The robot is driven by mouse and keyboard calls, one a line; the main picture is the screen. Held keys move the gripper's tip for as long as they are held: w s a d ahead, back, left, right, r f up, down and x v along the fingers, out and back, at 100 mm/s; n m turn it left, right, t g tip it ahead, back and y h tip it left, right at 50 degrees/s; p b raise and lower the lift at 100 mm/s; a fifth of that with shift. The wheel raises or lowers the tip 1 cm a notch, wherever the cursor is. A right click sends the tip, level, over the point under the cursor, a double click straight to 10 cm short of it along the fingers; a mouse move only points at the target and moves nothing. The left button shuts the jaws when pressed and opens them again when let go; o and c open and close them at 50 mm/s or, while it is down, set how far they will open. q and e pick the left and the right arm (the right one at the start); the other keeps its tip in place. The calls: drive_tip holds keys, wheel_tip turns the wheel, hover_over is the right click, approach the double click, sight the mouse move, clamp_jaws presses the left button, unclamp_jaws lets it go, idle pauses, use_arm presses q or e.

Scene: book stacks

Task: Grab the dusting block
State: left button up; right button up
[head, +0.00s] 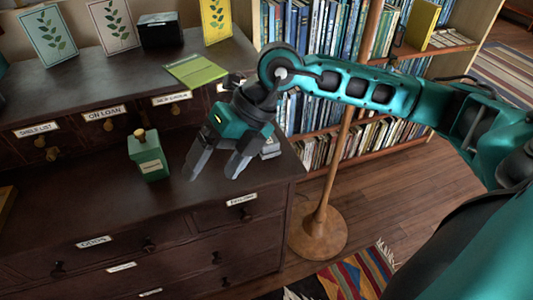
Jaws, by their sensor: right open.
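My right gripper (213,172) reaches in from the right over the dark wooden cabinet top (95,195). Its two grey fingers are spread and point down, with nothing seen between them. A small grey-white block (270,149), perhaps the dusting block, lies just right of the gripper near the cabinet's right edge. It is partly hidden behind the gripper, so I cannot make it out fully. A green bottle (148,157) with a tan cap and a label stands upright left of the fingers, apart from them. My left gripper is not in view.
A raised back shelf (60,82) with labelled drawers holds leaf-print cards (112,24), a black box (161,33) and a green booklet (196,70). A wooden lamp stand (320,228) and full bookshelves (340,140) stand right.

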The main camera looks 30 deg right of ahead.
drive_tip(key=w+d+m+t+h+b, duration=0.1)
drive_tip(key=w+d+h, duration=0.15)
drive_tip(key=d, duration=0.25)
drive_tip(key=w+d+r+m+t+h, duration=0.1)
drive_tip(key=d+h, duration=0.2)
drive_tip(key=d, duration=0.2)
drive_tip(key=w+d+m+t+h+b, duration=0.1)
drive_tip(key=d+h, duration=0.2)
drive_tip(key=d, duration=0.3)
drive_tip(key=b, duration=0.1)
hover_over(270, 141)
drive_tip(key=f, duration=0.5)
drive_tip(key=shift+s+a+f, duration=0.1)
drive_tip(key=shift+s+f, duration=0.05)
drive_tip(key=shift+s, duration=0.25)
drive_tip(key=shift+b+x, duration=0.35)
drive_tip(key=shift+x, duration=0.65)
drive_tip(key=x, duration=0.3)
drive_tip(key=shift+w+a+f+b, duration=0.1)
drive_tip(key=shift+w+f+b, duration=0.2)
drive_tip(key=shift+b, duration=0.1)
drive_tip(key=shift+w+f+y, duration=0.15)
drive_tip(key=shift+f+y, duration=0.1)
drive_tip(key=shift+f, duration=0.1)
